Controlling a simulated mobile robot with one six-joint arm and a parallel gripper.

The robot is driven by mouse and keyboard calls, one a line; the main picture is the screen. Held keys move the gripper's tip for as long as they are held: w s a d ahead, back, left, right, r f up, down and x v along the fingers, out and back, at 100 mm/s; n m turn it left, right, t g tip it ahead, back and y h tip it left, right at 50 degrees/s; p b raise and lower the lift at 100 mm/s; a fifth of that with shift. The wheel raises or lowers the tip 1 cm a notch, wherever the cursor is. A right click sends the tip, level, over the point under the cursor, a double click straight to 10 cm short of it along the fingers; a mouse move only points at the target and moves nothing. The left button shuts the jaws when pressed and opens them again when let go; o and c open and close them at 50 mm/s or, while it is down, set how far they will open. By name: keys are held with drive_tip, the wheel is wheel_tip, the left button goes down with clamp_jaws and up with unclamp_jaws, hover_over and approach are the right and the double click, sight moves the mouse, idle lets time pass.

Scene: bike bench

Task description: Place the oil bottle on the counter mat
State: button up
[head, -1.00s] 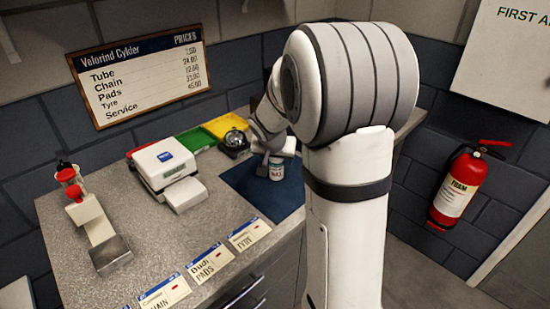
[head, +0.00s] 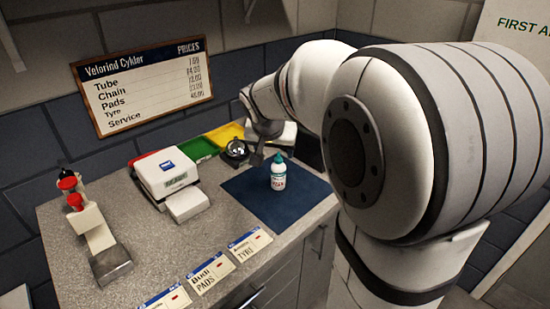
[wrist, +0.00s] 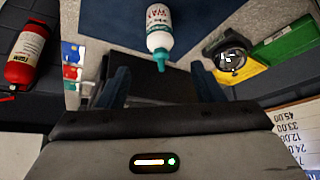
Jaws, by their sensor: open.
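A white bottle with a teal cap (head: 278,172) stands upright on the dark blue counter mat (head: 308,195). Its label is too small to read surely. In the wrist view the bottle (wrist: 158,28) lies beyond the fingertips, its cap pointing toward the space between them. My gripper (wrist: 161,86) is open and empty, with a finger on each side. In the head view my gripper (head: 257,160) is behind and left of the bottle, apart from it, and partly hidden by my wrist.
A white scale (head: 165,175) stands left of the mat, with red, green and yellow trays (head: 198,148) behind it. A round metal object (head: 236,150) sits near my gripper. Price cards (head: 210,272) line the front edge. The mat around the bottle is clear.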

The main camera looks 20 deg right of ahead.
drive_tip(key=s+a+f+n+y, duration=0.1)
drive_tip(key=s+a+n, duration=0.1)
drive_tip(key=s, duration=0.5)
drive_tip(key=s+a+f+n+g+y, duration=0.1)
drive_tip(key=s+a+f+n, duration=0.1)
drive_tip(key=s, duration=0.5)
drive_tip(key=s+a+f+n+g+y, duration=0.1)
drive_tip(key=s+a, duration=0.3)
drive_tip(key=s, duration=0.4)
drive_tip(key=shift+f+n, duration=0.35)
drive_tip(key=shift+n, duration=0.45)
drive_tip(key=shift+a, duration=0.1)
